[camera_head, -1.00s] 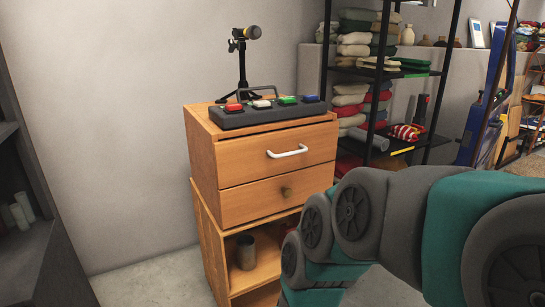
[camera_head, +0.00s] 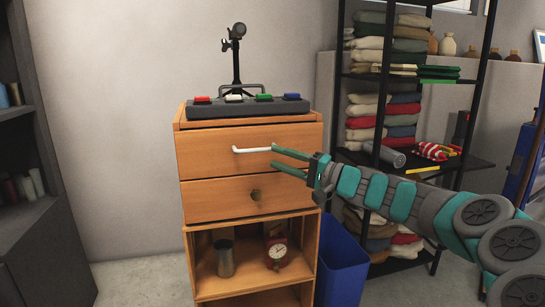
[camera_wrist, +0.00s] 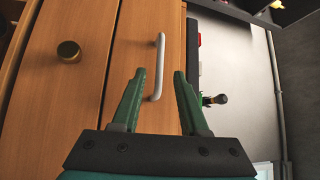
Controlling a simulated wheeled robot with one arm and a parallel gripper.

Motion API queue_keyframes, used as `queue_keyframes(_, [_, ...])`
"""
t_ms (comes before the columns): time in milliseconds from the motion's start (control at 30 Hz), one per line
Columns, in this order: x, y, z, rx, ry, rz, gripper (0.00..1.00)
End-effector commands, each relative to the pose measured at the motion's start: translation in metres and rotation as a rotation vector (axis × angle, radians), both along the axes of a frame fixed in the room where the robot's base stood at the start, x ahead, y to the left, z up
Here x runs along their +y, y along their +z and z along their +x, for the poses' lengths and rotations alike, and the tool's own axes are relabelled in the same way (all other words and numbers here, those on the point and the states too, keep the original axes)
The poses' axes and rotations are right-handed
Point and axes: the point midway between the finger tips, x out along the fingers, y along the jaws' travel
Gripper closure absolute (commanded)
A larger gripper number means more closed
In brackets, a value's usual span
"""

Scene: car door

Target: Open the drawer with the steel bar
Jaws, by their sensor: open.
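The wooden cabinet (camera_head: 310,230) has two drawers. The upper drawer (camera_head: 205,160) carries a pale bar handle (camera_head: 250,149) and looks shut. The lower drawer (camera_head: 215,205) has a round brass knob (camera_head: 255,194) and also looks shut. My gripper (camera_head: 274,156) is open and empty, its green fingers pointing left at the right end of the bar. In the wrist view, which is turned sideways, the bar (camera_wrist: 157,65) lies between the two fingertips of my gripper (camera_wrist: 159,72). I cannot tell whether they touch it. The knob (camera_wrist: 68,51) shows at the left.
A dark box with coloured buttons (camera_head: 250,106) and a small black stand (camera_head: 237,65) are on the cabinet top. A metal cup (camera_head: 225,258) and a red clock (camera_head: 277,251) stand in the open shelf below. A blue bin (camera_head: 340,262) stands right of the cabinet.

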Motion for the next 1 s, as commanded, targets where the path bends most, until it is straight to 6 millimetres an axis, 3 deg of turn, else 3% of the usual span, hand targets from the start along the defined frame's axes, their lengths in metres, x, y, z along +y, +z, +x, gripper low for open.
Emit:
queue_keyframes(533, [0.06,0.009,0.033,0.002,0.0,-0.001,0.56])
queue_keyframes(933, [0.067,0.011,0.037,0.0,-0.001,0.0,0.56])
queue_keyframes(1000, [0.067,0.011,0.037,0.0,-0.001,0.0,0.64])
